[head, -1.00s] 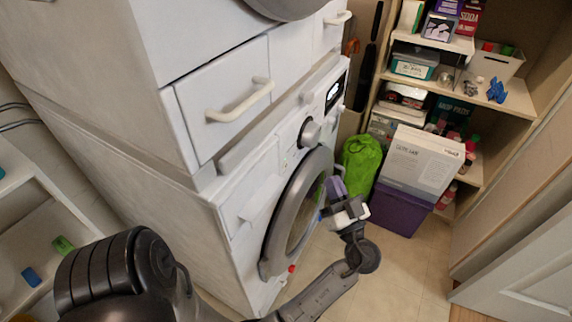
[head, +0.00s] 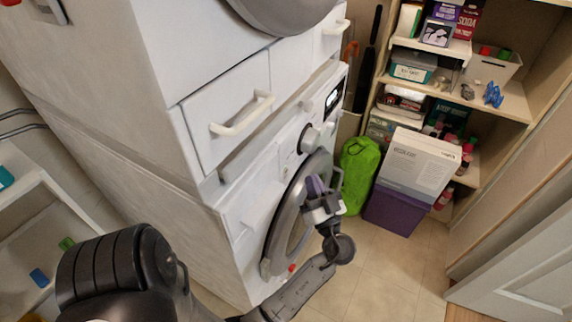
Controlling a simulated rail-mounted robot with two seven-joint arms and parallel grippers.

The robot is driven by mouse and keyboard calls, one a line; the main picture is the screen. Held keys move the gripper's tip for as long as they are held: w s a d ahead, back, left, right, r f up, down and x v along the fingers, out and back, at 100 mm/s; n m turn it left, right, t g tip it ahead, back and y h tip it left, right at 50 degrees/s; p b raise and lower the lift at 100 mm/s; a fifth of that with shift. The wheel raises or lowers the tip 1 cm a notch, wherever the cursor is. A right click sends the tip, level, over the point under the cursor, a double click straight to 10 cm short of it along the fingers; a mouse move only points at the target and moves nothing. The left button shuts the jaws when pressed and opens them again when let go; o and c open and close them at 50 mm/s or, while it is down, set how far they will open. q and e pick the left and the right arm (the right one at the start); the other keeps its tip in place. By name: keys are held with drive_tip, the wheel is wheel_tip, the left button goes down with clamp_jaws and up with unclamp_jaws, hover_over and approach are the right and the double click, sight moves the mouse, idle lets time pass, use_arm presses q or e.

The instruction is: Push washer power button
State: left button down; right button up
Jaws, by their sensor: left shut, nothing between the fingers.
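The white washer (head: 240,225) stands in the middle, under a second white appliance. Its round grey-rimmed door (head: 283,222) faces right. Above the door are a knob (head: 310,139) and a dark display (head: 334,95) on the control panel. I cannot make out which mark is the power button. My left gripper (head: 318,187) is shut and empty, in front of the door near its right rim, below the knob. I cannot tell whether it touches the door. My right gripper is not in view.
A drawer with a white handle (head: 243,115) sits above the washer's panel. A green bag (head: 359,172), a purple bin (head: 393,208) and a white box (head: 418,162) stand right of the washer, by the stocked shelves (head: 512,103). Floor (head: 365,270) in front is clear.

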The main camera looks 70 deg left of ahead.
sight(286, 170)
use_arm(q)
drive_tip(key=shift+s+a, duration=1.2)
drive_tip(key=shift+a, duration=0.25)
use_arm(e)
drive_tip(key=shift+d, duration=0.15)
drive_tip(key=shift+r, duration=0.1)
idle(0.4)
use_arm(q)
drive_tip(key=shift+b, duration=0.4)
drive_tip(key=shift+s+a+b, duration=0.2)
drive_tip(key=shift+a+b, duration=0.05)
drive_tip(key=shift+b, duration=0.05)
drive_tip(key=shift+s+a, duration=0.1)
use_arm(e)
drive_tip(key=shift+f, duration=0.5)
